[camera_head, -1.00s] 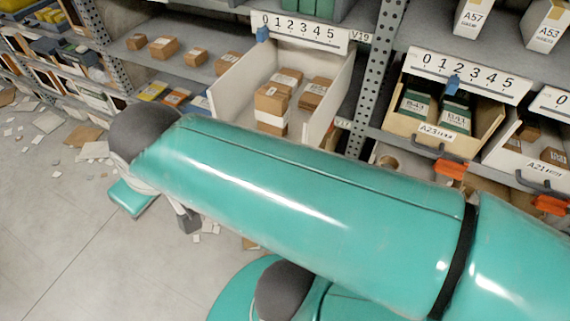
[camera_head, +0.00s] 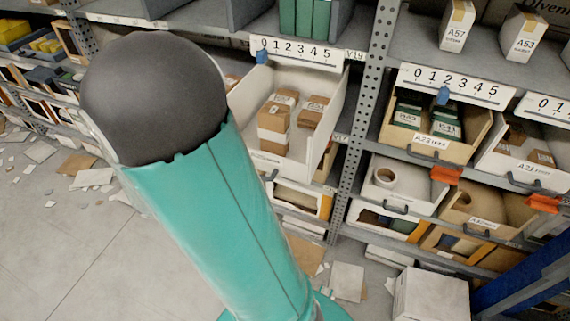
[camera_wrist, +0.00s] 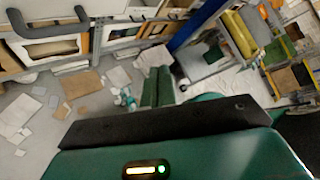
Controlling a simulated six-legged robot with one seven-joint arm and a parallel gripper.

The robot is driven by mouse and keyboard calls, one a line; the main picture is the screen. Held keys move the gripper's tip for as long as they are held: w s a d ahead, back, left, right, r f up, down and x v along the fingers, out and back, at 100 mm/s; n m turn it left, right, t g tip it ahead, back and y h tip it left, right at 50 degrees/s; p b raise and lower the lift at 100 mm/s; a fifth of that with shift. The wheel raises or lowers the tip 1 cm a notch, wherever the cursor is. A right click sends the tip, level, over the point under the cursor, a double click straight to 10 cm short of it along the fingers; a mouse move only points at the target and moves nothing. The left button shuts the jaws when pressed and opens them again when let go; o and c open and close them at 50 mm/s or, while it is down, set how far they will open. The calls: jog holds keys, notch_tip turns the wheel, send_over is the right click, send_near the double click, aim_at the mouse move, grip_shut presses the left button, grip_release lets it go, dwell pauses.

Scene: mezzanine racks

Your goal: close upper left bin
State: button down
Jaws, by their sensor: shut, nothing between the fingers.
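The upper left bin (camera_head: 333,112) is a white open-topped bin with brown boxes (camera_head: 281,122) inside. In the head view it is pulled well out of the rack, its front tilted toward me. Its dark handle (camera_head: 270,175) shows low on the front, close to the edge of my arm, which hides part of the bin's left side. My gripper (camera_wrist: 157,70) shows in the wrist view as two green fingers side by side, empty, over blurred floor. The head view does not show it, so its distance from the bin cannot be told.
To the right, past a perforated post (camera_head: 365,115), sits a tan bin marked A23 (camera_head: 430,146). Lower bins lie beneath. A white box (camera_head: 431,295) stands on the floor. In the wrist view, a dark bin handle (camera_wrist: 47,20) is at upper left, and cardboard scraps (camera_wrist: 83,84) litter the floor.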

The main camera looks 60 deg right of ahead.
aim_at(301, 173)
jog(key=shift+s+d+f+n+g+h, duration=0.75)
jog(key=shift+d+n, duration=0.9)
jog(key=shift+d, duration=1.25)
jog(key=shift+s+d+f+n+g+h, duration=0.1)
jog(key=shift+s+d+f+n+h, duration=0.75)
jog(key=shift+d, duration=2.05)
jog(key=shift+s+d+f+n+g+h, duration=0.35)
jog(key=shift+s+d+n+h, duration=0.55)
jog(key=shift+s+d+n, duration=1.25)
jog(key=shift+w+d+r+n, duration=0.15)
jog(key=shift+w+d, duration=0.15)
jog(key=shift+d, duration=0.15)
jog(key=shift+w+d+n, duration=0.1)
jog(key=shift+w+d, duration=0.15)
jog(key=shift+d, duration=0.15)
jog(key=d, duration=0.9)
jog(key=w+d, duration=0.1)
jog(key=d, duration=0.7)
jog(key=w+d, duration=0.1)
jog(key=d, duration=0.8)
jog(key=shift+w+d, duration=0.25)
jog(key=shift+d, duration=0.1)
jog(key=shift+d+r, duration=0.1)
jog(key=shift+d, duration=0.2)
jog(key=shift+d+r, duration=0.1)
jog(key=shift+d, duration=0.05)
